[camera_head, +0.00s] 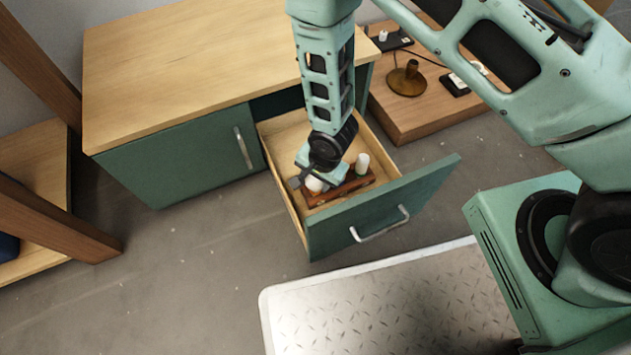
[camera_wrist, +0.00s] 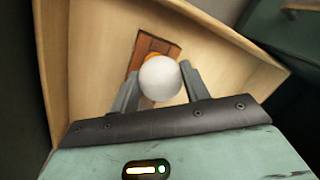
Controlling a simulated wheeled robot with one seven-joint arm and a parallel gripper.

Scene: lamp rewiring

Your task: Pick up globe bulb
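The globe bulb (camera_wrist: 160,78) is a white ball in the wrist view, with a bit of orange behind its upper edge. In the head view a white round bulb (camera_head: 314,184) shows just below my gripper, at the left end of a reddish-brown wooden holder (camera_head: 345,188) inside the open drawer. My gripper (camera_wrist: 162,78) points down into the drawer, with one grey finger on each side of the globe bulb. The fingers are close to its sides; I cannot tell if both touch it. The bulb's base is mostly hidden.
A white cylindrical bulb (camera_head: 362,163) stands at the holder's right end. The drawer front (camera_head: 385,215) and side walls enclose my gripper. The green cabinet (camera_head: 185,160) stands behind left. A brown lamp base (camera_head: 406,79) sits on a low wooden platform (camera_head: 430,117).

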